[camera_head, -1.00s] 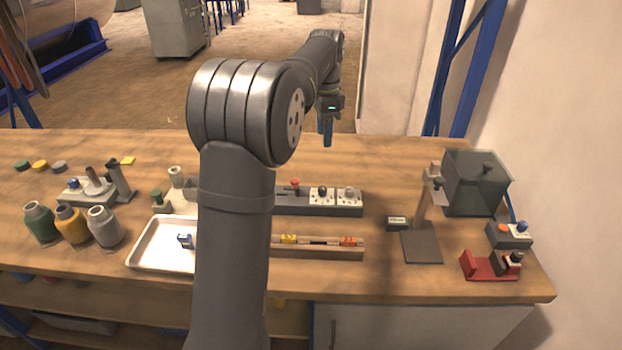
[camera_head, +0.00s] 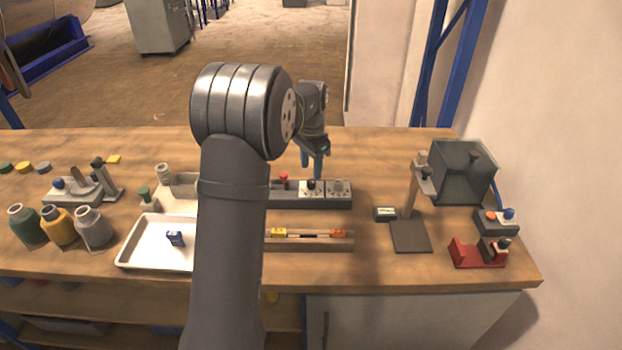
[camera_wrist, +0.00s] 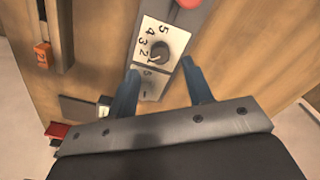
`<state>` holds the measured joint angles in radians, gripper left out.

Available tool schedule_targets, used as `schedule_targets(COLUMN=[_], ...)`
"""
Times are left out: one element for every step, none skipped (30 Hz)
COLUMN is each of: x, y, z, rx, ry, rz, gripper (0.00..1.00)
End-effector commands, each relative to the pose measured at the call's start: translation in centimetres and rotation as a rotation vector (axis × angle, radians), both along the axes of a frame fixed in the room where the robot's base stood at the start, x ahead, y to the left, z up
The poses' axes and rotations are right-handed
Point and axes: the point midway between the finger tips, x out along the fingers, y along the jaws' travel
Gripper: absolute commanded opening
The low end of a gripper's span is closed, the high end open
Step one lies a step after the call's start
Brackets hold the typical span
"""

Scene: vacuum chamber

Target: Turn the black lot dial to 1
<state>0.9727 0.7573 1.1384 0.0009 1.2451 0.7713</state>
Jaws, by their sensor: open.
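The black lot dial (camera_head: 311,185) is a small round knob on a white plate, on a long grey panel (camera_head: 300,200) at the middle of the bench. In the wrist view the dial (camera_wrist: 159,52) shows with the numbers 5, 4, 3 and 2 beside it; which one it points to is not clear. My gripper (camera_head: 312,172) is above the back edge of the panel, pointing down. Its two blue fingers are apart and empty; in the wrist view they (camera_wrist: 160,68) frame the plates, with the dial just beyond the tips.
A second, grey dial (camera_head: 338,187) is right of the black one, and a red button (camera_head: 283,178) is left. A wooden rail with yellow and orange blocks (camera_head: 310,244) lies in front. A stand (camera_head: 410,233) and a dark chamber box (camera_head: 462,172) are at the right.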

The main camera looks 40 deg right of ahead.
Motion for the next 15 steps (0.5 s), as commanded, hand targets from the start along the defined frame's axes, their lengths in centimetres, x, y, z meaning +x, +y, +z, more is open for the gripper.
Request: schedule_targets(x=[0.0, 0.0, 0.0, 0.0, 0.0, 0.0, 0.0, 0.0, 0.0, 0.0, 0.0, 0.0, 0.0, 0.0, 0.0], y=[0.1, 0.0, 0.1, 0.1, 0.0, 0.0, 0.0, 0.0, 0.0, 0.0, 0.0, 0.0, 0.0, 0.0, 0.0], z=[-1.1, -1.6, -2.3, -2.8, -3.2, -3.6, -3.9, -4.2, -4.5, -4.7, -4.8, -5.0, -5.1, -5.1, -5.1], rx=[0.003, 0.002, 0.003, 0.002, 0.002, 0.001, 0.001, 0.001, 0.000, 0.000, 0.000, 0.001, 0.001, 0.001, 0.000], ry=[0.002, 0.002, 0.001, 0.002, 0.001, 0.001, 0.001, 0.000, 0.000, 0.000, 0.000, 0.000, 0.000, 0.000, 0.000], rz=[0.000, 0.000, 0.000, 0.000, 0.000, 0.000, 0.000, 0.000, 0.000, 0.000, 0.000, 0.000, 0.000, 0.000, 0.000], gripper=[0.46, 0.46, 0.46, 0.46, 0.46, 0.46, 0.46, 0.46, 0.46, 0.46, 0.46, 0.46, 0.46, 0.46, 0.46])
